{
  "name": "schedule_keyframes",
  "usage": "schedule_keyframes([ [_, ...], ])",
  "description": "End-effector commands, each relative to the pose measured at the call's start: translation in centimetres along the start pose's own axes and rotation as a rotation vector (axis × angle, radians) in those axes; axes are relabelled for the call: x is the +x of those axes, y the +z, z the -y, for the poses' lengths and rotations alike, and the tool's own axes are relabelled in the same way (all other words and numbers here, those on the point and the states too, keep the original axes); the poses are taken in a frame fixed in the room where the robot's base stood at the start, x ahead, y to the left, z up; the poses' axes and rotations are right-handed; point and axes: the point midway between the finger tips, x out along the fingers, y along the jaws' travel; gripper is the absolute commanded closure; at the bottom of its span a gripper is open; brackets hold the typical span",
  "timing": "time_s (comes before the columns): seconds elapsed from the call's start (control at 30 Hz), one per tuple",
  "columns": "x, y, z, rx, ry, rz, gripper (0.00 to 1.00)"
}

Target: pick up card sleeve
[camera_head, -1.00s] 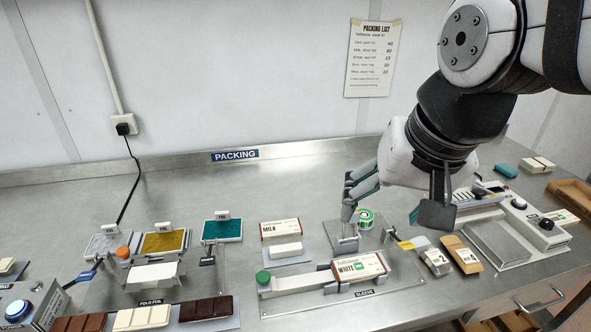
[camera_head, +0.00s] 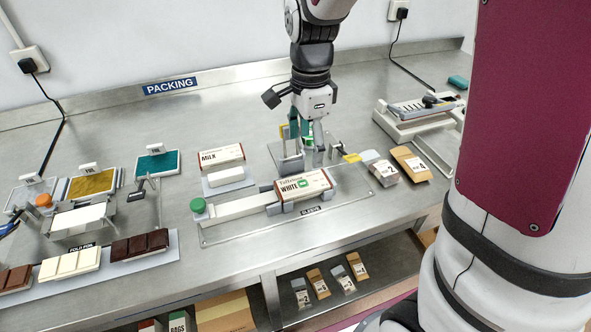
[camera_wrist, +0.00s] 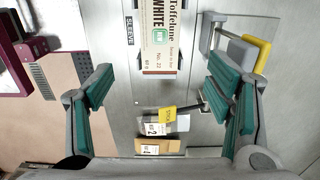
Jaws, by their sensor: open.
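A white card sleeve (camera_head: 304,186) printed WHITE, with a green mark and dark red edges, sits in the grey holder of the sleeve jig (camera_head: 352,209). In the wrist view the sleeve (camera_wrist: 158,38) lies at the top, ahead of and between the fingers. A second card sleeve (camera_head: 222,157) printed MILK stands behind and to the left, by a white block. My gripper (camera_head: 306,145) points down just behind the WHITE sleeve. In the wrist view my gripper (camera_wrist: 160,75) has its teal-padded fingers wide apart, with nothing between the pads.
Two pouches (camera_head: 408,163) lie right of the jig, near a yellow-tipped lever (camera_head: 352,157). A sealing machine (camera_head: 420,115) stands at the back right. A green knob (camera_head: 198,206) is at the jig's left end. Chocolate bars (camera_head: 140,245) lie at the left front.

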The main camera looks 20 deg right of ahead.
Motion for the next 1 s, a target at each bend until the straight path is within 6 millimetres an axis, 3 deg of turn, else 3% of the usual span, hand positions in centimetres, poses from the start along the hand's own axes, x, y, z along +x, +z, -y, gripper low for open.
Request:
schedule_keyframes([
  [0.1, 2.5, 0.0, -0.1, 0.000, 0.006, 0.000, 0.27],
  [0.23, 4.5, 0.1, -0.1, -0.002, 0.004, 0.000, 0.27],
  [0.47, 6.0, 0.1, 0.0, -0.003, 0.001, 0.000, 0.27],
  [0.8, 10.3, 0.6, -0.1, -0.002, 0.002, 0.000, 0.27],
  [1.0, 10.8, 0.6, -0.1, -0.003, -0.001, 0.000, 0.27],
])
